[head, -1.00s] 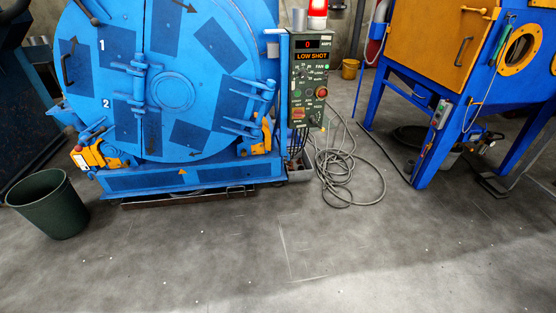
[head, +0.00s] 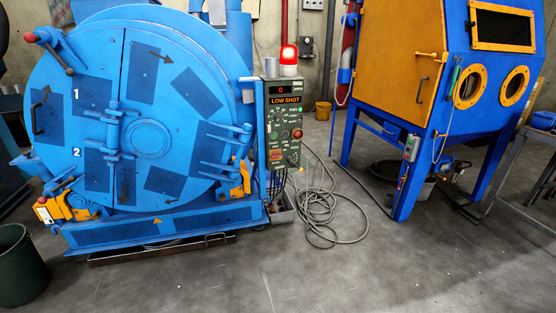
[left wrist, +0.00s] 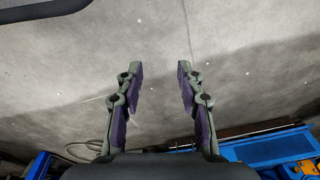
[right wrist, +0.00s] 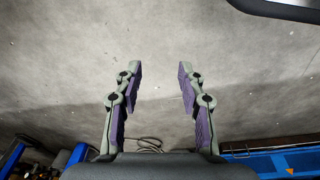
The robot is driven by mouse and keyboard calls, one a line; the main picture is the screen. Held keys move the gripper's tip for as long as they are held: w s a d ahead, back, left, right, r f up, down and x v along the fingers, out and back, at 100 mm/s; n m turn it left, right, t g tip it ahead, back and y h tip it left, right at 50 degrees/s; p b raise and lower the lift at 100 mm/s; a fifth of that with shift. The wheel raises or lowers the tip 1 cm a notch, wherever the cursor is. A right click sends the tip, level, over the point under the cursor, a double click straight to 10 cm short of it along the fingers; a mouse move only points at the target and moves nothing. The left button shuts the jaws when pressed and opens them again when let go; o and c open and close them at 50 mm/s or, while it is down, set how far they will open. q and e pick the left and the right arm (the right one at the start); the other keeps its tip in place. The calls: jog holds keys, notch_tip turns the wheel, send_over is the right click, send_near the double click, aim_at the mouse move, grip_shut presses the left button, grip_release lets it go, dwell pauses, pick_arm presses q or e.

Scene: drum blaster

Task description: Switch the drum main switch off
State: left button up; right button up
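The blue drum blaster (head: 147,138) stands at the left of the head view with its round door shut. Its dark green control panel (head: 283,125) is on its right side, with a lit "LOW SHOT" display (head: 286,99). The panel has a round red knob (head: 297,133) at the right and a red switch (head: 276,154) at the lower left. The labels are too small to tell which is the main switch. My left gripper (left wrist: 160,68) and my right gripper (right wrist: 160,68) are open and empty above bare floor. Neither shows in the head view.
A red beacon (head: 289,53) glows above the panel. Grey cables (head: 327,210) lie coiled on the floor below it. A blue and orange cabinet (head: 400,60) stands to the right. A dark green bin (head: 20,268) is at lower left. The front floor is clear.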

pick_arm(q)
jog(key=shift+s+a+r+p, duration=0.1)
jog(key=shift+s+r+p, duration=0.2)
jog(key=shift+p, duration=0.5)
jog(key=shift+c, duration=1.2)
jog(key=s+p, duration=0.2)
jog(key=p, duration=0.2)
jog(key=s+a+r+p, duration=0.1)
jog(key=s+p, duration=0.1)
jog(key=p, duration=0.2)
jog(key=s+r+p, duration=0.1)
jog(key=s+p, duration=0.1)
jog(key=p, duration=0.2)
jog(key=shift+a+r+p, duration=0.1)
jog(key=shift+a+p, duration=0.2)
jog(key=shift+p, duration=0.05)
grip_shut()
jog(key=s+a+r+p, duration=0.1)
jog(key=s+r+p, duration=0.1)
jog(key=s+p, duration=0.7)
jog(key=shift+s+a, duration=0.15)
jog(key=shift+s, duration=0.6)
pick_arm(e)
jog(key=s+d+r, duration=0.1)
jog(key=s+r, duration=0.1)
jog(key=s, duration=0.6)
jog(key=s+d+r, duration=0.2)
jog(key=s, duration=0.7)
jog(key=shift+r, duration=0.4)
